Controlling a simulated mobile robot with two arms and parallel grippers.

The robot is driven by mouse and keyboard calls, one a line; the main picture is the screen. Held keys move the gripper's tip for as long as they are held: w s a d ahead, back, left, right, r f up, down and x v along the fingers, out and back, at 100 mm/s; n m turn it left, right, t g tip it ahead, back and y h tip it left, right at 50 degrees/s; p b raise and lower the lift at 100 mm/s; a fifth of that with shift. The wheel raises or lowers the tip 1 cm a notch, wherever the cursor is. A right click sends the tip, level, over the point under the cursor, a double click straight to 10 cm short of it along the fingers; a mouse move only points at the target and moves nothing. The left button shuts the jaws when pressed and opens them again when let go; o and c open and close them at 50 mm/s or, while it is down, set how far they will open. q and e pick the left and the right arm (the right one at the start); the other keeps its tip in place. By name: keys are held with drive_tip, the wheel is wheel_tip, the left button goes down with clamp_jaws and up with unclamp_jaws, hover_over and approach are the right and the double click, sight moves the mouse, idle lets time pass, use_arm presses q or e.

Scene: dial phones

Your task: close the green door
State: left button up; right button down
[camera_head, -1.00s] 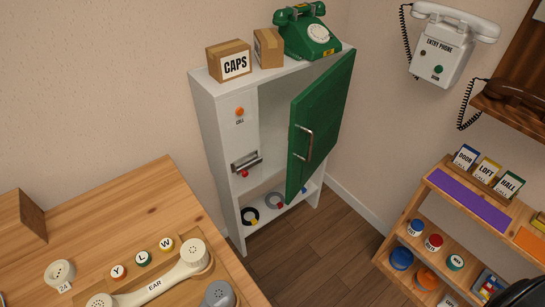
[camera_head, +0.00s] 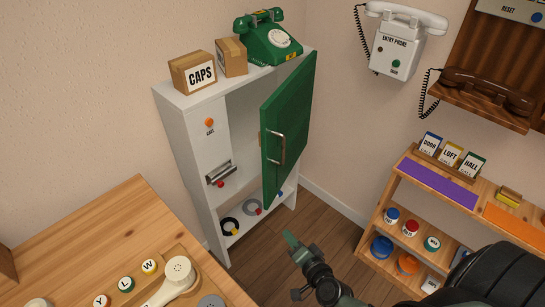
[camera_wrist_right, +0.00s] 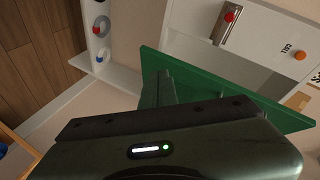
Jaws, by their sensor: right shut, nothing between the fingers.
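The green door (camera_head: 288,130) of the tall white cabinet (camera_head: 183,135) stands open, swung out at the cabinet's right side. It has a silver bar handle (camera_head: 276,148). My right gripper (camera_head: 289,238) is shut and empty, below the door and in front of the cabinet's lower part. In the right wrist view the shut fingers (camera_wrist_right: 160,86) overlap the green door (camera_wrist_right: 225,97) near one end. I cannot tell whether they touch it. My left gripper is not in view.
A green dial phone (camera_head: 268,38) and a CAPS box (camera_head: 193,72) stand on the cabinet top. A wooden desk (camera_head: 105,235) is at the left, a wooden shelf (camera_head: 410,200) at the right. Floor (camera_head: 318,215) is clear between them. Rings (camera_head: 252,207) lie in the cabinet's bottom.

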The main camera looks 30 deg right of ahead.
drive_tip(key=w+d+r+m+t+h, duration=0.1)
drive_tip(key=w+d+r+m+t, duration=0.15)
drive_tip(key=r, duration=0.65)
drive_tip(key=w+d+r+m+t+h, duration=0.1)
drive_tip(key=r+m, duration=0.3)
drive_tip(key=r, duration=0.6)
drive_tip(key=shift+m, duration=0.25)
drive_tip(key=w, duration=0.4)
drive_tip(key=w+p, duration=0.1)
drive_tip(key=w, duration=0.7)
drive_tip(key=shift+a, duration=0.3)
drive_tip(key=shift+w+a, duration=0.25)
drive_tip(key=shift+w, duration=0.1)
